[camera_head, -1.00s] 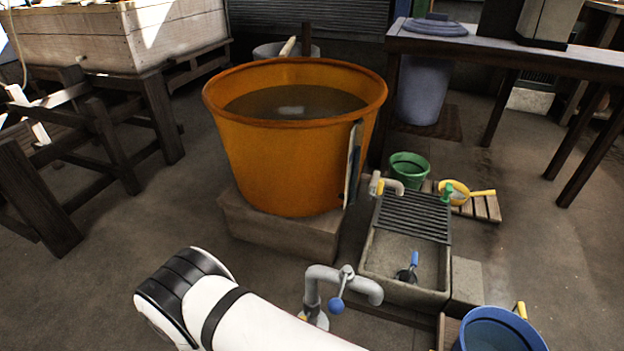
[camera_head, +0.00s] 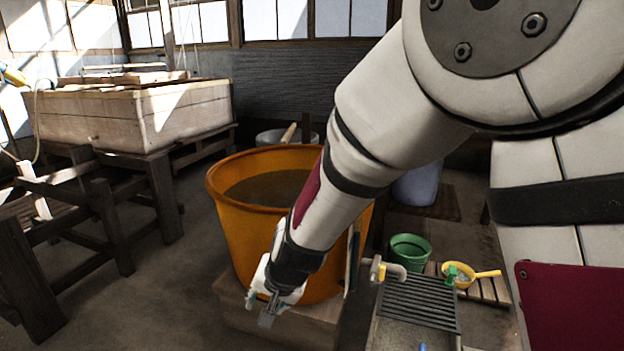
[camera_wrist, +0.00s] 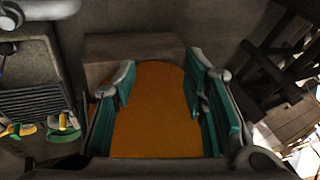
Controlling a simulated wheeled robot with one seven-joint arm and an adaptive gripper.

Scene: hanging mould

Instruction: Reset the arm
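My gripper (camera_head: 270,304) hangs at the end of my white arm, pointing down in front of the orange tub (camera_head: 235,220). In the wrist view, my gripper (camera_wrist: 160,95) shows its two green-padded fingers wide apart, with nothing between them. The orange tub's wall (camera_wrist: 155,125) fills the space beyond the fingers. I cannot tell the exact distance from the gripper to the tub. My arm hides part of the tub's right side and much of the right of the head view.
The tub stands on a block (camera_head: 285,332). A slatted rack (camera_head: 415,303), a green bucket (camera_head: 408,252) and a yellow ladle (camera_head: 462,274) lie to the right. A large wooden vat (camera_head: 140,115) and wooden trestle (camera_head: 115,205) stand left. Floor between trestle and tub is clear.

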